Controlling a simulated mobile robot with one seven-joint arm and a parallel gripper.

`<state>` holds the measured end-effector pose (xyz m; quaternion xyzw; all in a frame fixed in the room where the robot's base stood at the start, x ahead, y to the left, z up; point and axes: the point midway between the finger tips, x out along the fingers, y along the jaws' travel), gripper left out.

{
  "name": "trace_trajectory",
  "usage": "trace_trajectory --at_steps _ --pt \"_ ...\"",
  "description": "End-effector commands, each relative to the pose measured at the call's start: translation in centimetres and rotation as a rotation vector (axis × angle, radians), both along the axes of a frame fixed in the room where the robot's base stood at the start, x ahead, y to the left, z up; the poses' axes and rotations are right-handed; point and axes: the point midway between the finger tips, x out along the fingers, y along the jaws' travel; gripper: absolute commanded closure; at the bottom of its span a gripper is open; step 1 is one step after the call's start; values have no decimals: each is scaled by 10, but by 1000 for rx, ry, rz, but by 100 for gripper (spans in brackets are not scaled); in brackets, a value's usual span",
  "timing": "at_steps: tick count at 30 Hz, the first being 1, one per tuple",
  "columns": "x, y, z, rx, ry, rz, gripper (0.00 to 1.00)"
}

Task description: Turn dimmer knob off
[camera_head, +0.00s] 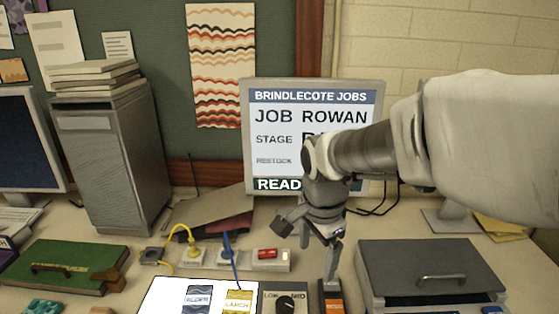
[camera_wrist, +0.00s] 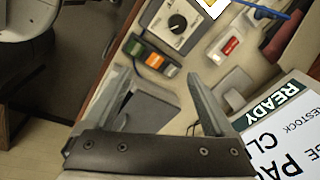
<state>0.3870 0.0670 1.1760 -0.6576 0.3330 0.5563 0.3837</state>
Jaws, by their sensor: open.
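The dimmer knob (camera_head: 286,303) is a round black knob with a pale pointer line on a grey box marked LOW and MID, at the bottom edge of the head view. In the wrist view the knob (camera_wrist: 178,24) shows whole at the top, its pale line slanting; I cannot tell its exact setting. My gripper (camera_head: 308,245) is above and behind the box in the head view, apart from the knob. In the wrist view my gripper (camera_wrist: 156,75) is open, with nothing between its fingers.
A block with an orange label (camera_head: 333,298) stands beside the dimmer box. A grey lidded case (camera_head: 380,255) is at right, a lit white panel (camera_head: 158,296) at left, a monitor (camera_head: 378,92) behind.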

Motion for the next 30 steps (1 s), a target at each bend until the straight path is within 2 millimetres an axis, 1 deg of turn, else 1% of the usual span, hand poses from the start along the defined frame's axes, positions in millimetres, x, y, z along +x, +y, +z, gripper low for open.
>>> trace_trajectory --at_steps 1,3,6,9,12,17,20,23,30 --pt "10 9 -2 12 33 -75 11" --pt "22 19 -11 27 67 -190 11" --pt "35 33 -25 41 109 -336 11" --pt "45 44 -37 49 141 -453 11" --pt "50 51 -46 52 162 -532 11" --pt "53 56 -56 53 175 -589 11" --pt "53 56 -67 52 177 -593 11" --pt "51 56 -84 50 179 -592 11" --pt "50 56 -135 51 178 -591 11"
